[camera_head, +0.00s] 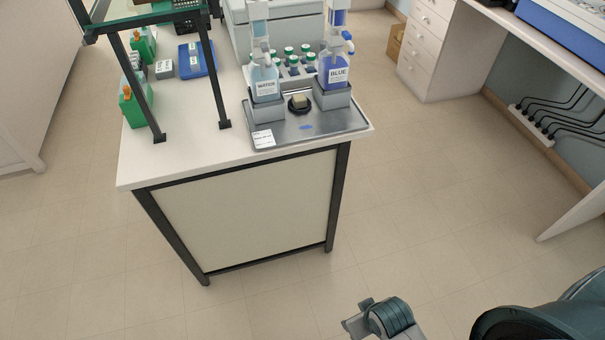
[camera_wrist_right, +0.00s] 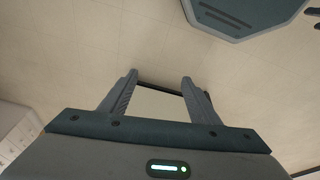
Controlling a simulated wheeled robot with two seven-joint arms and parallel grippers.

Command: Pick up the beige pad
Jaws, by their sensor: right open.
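The beige pad (camera_head: 299,100) is a small block on a round black holder (camera_head: 299,108) on the grey metal tray (camera_head: 342,126) at the near end of the bench. It sits between the WATER bottle (camera_head: 264,80) and the BLUE bottle (camera_head: 334,72). My right gripper (camera_wrist_right: 158,80) is open and empty in the right wrist view, over the floor. In the head view part of my right arm shows at the bottom right, well away from the pad. The pad is not in the right wrist view. My left gripper is in neither view.
Behind the pad stands a rack of green-capped bottles (camera_head: 293,62). A black frame (camera_head: 140,85) rises on the bench's left, near green boxes (camera_head: 135,103) and a blue tray (camera_head: 197,60). The floor (camera_head: 420,210) right of the bench is clear. White drawers (camera_head: 424,48) stand behind.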

